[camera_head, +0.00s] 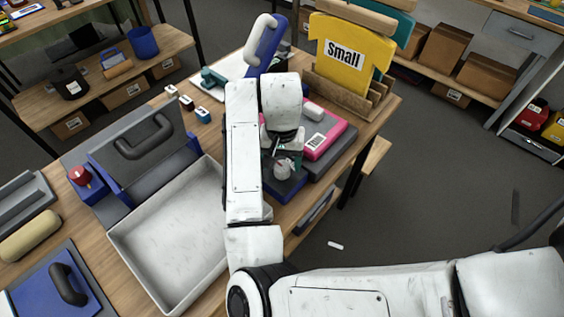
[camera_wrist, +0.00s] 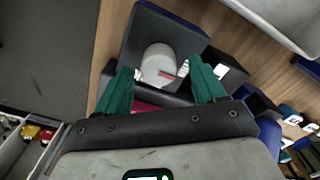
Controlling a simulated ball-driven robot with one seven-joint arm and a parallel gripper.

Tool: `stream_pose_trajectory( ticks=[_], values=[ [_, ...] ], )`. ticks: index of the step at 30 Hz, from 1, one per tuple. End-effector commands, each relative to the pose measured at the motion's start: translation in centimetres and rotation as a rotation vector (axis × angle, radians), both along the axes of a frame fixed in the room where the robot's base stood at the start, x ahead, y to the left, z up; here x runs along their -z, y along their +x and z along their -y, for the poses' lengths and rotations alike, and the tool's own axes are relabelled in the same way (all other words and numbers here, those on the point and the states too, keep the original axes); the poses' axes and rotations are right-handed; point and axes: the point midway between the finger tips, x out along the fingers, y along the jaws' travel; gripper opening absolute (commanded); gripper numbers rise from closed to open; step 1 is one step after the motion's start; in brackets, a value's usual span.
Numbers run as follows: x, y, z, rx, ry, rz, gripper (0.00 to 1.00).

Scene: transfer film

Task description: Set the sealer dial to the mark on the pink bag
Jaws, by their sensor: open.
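The sealer (camera_head: 283,190) is a dark blue and grey unit at the table's right edge. Its pale round dial (camera_wrist: 158,58) carries a red pointer line toward the lower right in the wrist view; the dial also shows in the head view (camera_head: 283,171). Small white marks sit beside the dial. The pink bag (camera_head: 326,136) lies behind the sealer with a white label, too small to read; a pink strip (camera_wrist: 146,107) shows under my gripper. My gripper (camera_wrist: 163,88) is open, its green fingers apart on either side of the dial's near edge. Contact cannot be told.
A pale tray (camera_head: 170,235) stands left of my arm. A yellow "Small" bag (camera_head: 350,55) stands in a wooden rack (camera_head: 340,98) behind. A blue box with a red knob (camera_head: 80,174) is at the left. Open floor lies right of the table.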

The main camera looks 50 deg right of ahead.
Motion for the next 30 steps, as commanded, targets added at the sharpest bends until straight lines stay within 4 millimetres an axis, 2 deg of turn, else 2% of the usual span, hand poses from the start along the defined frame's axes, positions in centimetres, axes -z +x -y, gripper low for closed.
stream_pose_trajectory(
  ticks=[9,15,21,30],
  values=[
    [-6.2,0.1,0.0,0.005,0.004,0.006,0.69],
    [-8.6,0.1,0.0,0.003,0.001,0.004,0.69],
    [-9.7,0.0,0.0,0.003,0.0,0.001,0.69],
    [-9.7,0.0,0.0,0.002,-0.001,0.001,0.69]
  ],
)
